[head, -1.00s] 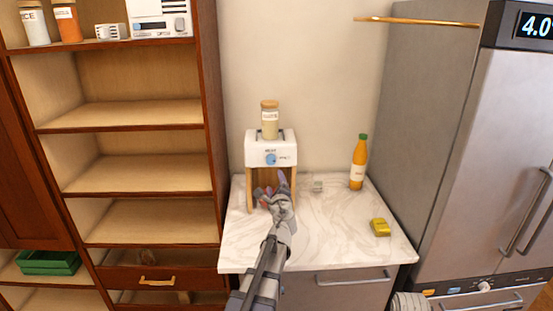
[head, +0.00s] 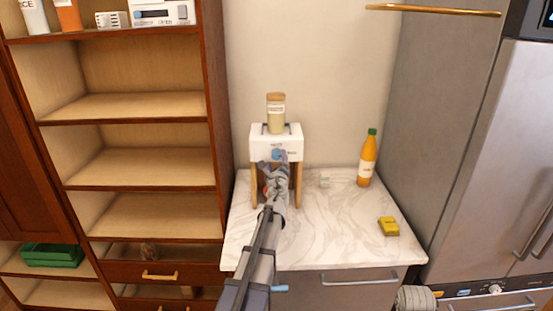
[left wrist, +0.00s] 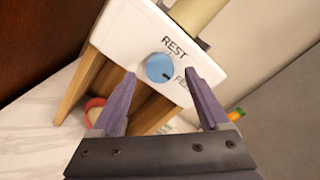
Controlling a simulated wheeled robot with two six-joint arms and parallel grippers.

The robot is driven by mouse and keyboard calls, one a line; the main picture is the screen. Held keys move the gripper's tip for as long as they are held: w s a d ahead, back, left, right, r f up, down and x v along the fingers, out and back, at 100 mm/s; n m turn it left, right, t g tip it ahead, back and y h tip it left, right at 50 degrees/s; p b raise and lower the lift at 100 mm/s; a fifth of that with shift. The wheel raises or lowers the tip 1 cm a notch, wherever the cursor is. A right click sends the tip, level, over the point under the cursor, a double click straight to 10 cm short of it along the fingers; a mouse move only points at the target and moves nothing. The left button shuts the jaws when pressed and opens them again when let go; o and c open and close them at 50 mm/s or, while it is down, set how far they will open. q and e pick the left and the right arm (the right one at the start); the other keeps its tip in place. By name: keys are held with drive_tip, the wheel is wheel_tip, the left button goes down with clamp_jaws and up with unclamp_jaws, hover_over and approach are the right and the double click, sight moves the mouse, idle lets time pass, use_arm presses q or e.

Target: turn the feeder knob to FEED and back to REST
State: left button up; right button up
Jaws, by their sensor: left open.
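The feeder (head: 292,142) is a white box on wooden legs, standing on a marble counter. Its round blue knob (left wrist: 160,68) is on the front face, with REST printed above and a partly hidden FEED label to the lower right. A dark mark on the knob appears at its lower right, toward the FEED label. The knob also shows in the head view (head: 277,154). My left gripper (left wrist: 160,74) is open, its fingertips on either side of the knob; I cannot tell whether they touch it. In the head view, it covers the feeder's lower front.
A lidded jar (head: 276,114) stands on the feeder. A reddish round thing (left wrist: 94,103) is below it. To the right are an orange bottle (head: 367,160) and a yellow object (head: 389,227). A wooden shelf unit (head: 140,170) stands left, a grey fridge (head: 475,150) right.

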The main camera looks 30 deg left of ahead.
sight(277, 155)
use_arm(q)
drive_tip(key=x, duration=0.2)
drive_tip(key=shift+w+a, duration=0.2)
drive_tip(key=shift+w, duration=0.1)
drive_tip(key=shift+s, duration=0.1)
clamp_jaws()
idle(0.3)
